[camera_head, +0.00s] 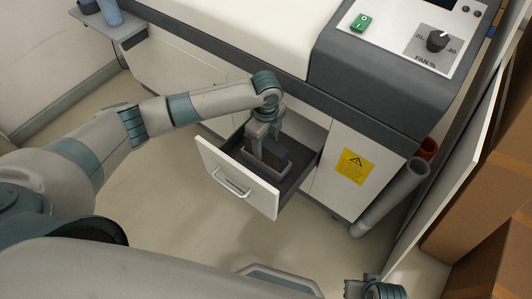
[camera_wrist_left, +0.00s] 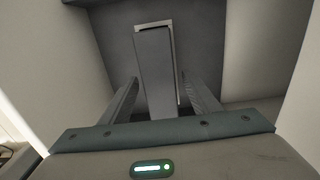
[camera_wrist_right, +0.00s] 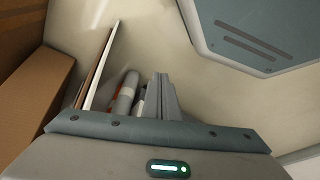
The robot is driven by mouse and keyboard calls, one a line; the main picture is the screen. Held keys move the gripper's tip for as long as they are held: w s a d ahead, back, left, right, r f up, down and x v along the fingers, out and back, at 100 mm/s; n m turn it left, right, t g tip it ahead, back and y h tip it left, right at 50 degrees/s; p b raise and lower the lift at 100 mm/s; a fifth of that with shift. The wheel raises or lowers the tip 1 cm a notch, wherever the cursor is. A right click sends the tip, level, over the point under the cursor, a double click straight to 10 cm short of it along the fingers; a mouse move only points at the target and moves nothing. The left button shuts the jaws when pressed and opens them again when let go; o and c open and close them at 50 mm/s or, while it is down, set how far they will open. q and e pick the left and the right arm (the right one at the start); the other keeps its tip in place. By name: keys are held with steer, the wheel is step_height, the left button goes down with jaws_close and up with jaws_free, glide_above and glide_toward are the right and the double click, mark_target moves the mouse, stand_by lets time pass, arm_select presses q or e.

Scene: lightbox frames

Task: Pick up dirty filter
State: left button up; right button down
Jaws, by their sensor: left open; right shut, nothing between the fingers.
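The dirty filter (camera_wrist_left: 155,70) is a grey slab with a pale edge, standing in the open drawer (camera_head: 237,165). In the head view the filter (camera_head: 270,166) is partly hidden by my left gripper (camera_head: 266,146). My left gripper reaches down into the drawer from above. In the left wrist view its open fingers (camera_wrist_left: 160,82) are on either side of the filter, with gaps visible at both sides. My right gripper (camera_wrist_right: 163,95) is shut and empty, low over the floor; only part of it shows at the head view's bottom edge.
The machine (camera_head: 385,60) stands above and behind the drawer, with a fan knob (camera_head: 437,40) and a green switch (camera_head: 364,22). A yellow warning label (camera_head: 352,166) is right of the drawer. Grey tubes (camera_head: 395,190), a white panel and cardboard boxes (camera_head: 490,210) stand at the right.

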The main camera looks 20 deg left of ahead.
arm_select(q)
step_height(320, 180, down, 2)
steer(key=shift+f, duration=0.25)
arm_select(e)
steer(key=shift+r, duration=0.5)
steer(key=shift+s+f, duration=0.1)
steer(key=shift+s, duration=0.05)
arm_select(q)
steer(key=shift+c, duration=0.9)
steer(key=c, duration=1.2)
steer(key=shift+r, duration=0.15)
arm_select(e)
steer(key=shift+w, duration=0.25)
